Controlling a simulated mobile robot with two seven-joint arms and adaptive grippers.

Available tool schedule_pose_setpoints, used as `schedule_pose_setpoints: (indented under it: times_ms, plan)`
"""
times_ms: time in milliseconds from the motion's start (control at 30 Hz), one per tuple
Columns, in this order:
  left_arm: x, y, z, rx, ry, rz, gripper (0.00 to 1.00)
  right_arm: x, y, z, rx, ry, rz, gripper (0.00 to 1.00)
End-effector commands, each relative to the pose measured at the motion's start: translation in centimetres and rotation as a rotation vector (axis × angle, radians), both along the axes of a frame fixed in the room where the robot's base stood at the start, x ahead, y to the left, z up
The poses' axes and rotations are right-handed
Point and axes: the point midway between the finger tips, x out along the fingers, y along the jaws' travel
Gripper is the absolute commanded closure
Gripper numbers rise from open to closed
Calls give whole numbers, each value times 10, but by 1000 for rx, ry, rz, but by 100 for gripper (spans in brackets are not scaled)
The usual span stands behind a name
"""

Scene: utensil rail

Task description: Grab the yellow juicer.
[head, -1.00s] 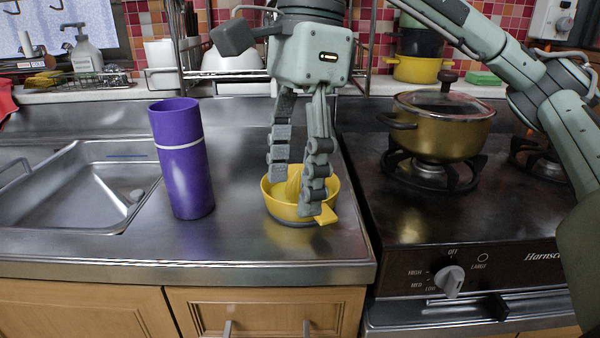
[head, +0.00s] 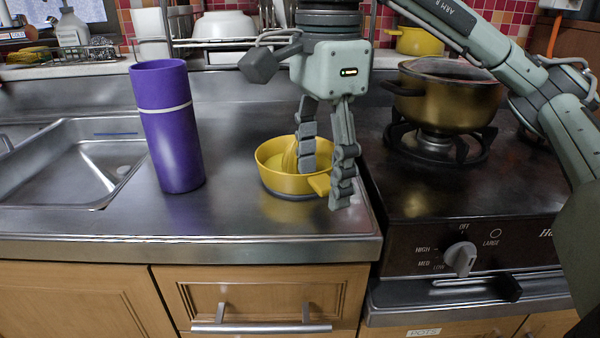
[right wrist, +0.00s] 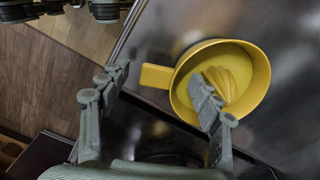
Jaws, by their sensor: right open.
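The yellow juicer (head: 275,178), a round bowl with a ridged cone and a short handle, sits upright on the steel counter near its right end. My right gripper (head: 323,184) is open above it. One finger reaches over the bowl beside the cone, and the other is outside the bowl, past the handle. In the right wrist view, the juicer (right wrist: 262,75) shows with its handle (right wrist: 156,76) pointing left between the open fingers. Whether either finger touches it, I cannot tell. My left gripper is not in view.
A tall purple bottle (head: 170,135) stands left of the juicer, with the sink (head: 75,165) beyond it. The stove with a gold lidded pot (head: 445,100) is to the right. The counter's front edge (head: 190,248) is close. Bare counter lies between bottle and juicer.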

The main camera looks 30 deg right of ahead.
Motion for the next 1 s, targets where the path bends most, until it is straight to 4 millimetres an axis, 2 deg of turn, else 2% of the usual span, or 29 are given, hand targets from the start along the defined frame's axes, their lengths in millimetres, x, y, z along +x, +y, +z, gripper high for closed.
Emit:
schedule_pose_setpoints:
  times_ms: [167,667,1000]
  plan:
    - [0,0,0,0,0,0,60,0,0,1,0,0,0,38]
    - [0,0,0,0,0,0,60,0,0,1,1,0,0,100]
    - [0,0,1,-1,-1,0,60,0,0,4,1,-1,1,100]
